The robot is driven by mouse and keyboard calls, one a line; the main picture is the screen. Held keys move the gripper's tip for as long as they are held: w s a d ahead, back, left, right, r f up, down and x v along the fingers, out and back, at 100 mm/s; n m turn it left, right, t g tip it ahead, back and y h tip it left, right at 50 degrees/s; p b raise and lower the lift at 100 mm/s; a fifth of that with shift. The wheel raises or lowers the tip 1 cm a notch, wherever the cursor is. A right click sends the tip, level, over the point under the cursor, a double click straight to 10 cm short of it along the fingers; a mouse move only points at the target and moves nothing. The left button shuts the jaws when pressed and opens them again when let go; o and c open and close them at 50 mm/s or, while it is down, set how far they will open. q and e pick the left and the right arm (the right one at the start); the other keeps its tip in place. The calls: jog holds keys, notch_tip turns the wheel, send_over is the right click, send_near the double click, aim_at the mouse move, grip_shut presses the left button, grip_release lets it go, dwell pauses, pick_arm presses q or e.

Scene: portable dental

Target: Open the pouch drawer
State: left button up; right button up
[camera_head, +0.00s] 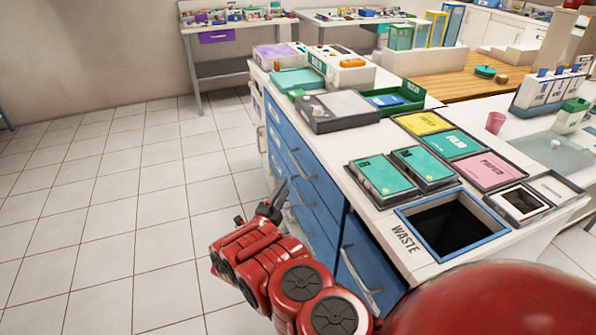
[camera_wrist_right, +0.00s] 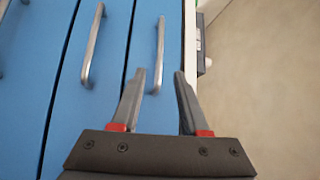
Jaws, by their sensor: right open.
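The cabinet has blue drawer fronts (camera_head: 318,190) with metal bar handles, on the side facing my right arm. All the fronts I see look shut. No label tells me which is the pouch drawer. My right gripper (camera_head: 275,201) is open beside the upper drawers, near the handles. In the right wrist view, one handle (camera_wrist_right: 160,45) shows between and beyond the open fingertips (camera_wrist_right: 160,73). I cannot tell whether the fingers touch it. A second handle (camera_wrist_right: 93,45) is on the neighbouring front, to the left. My left gripper is not in view.
The countertop holds a waste opening (camera_head: 402,218), teal boxes (camera_head: 382,175), a yellow bin (camera_head: 423,122) and a grey tray (camera_head: 335,124). The tiled floor (camera_head: 120,220) left of the cabinet is clear. A side table (camera_head: 232,68) stands at the back wall.

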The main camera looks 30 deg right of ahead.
aim_at(298, 164)
jog(key=shift+b+x, duration=1.85)
jog(key=shift+x, duration=4.15)
jog(key=shift+f, duration=0.1)
jog(key=shift+c, duration=0.3)
grip_shut()
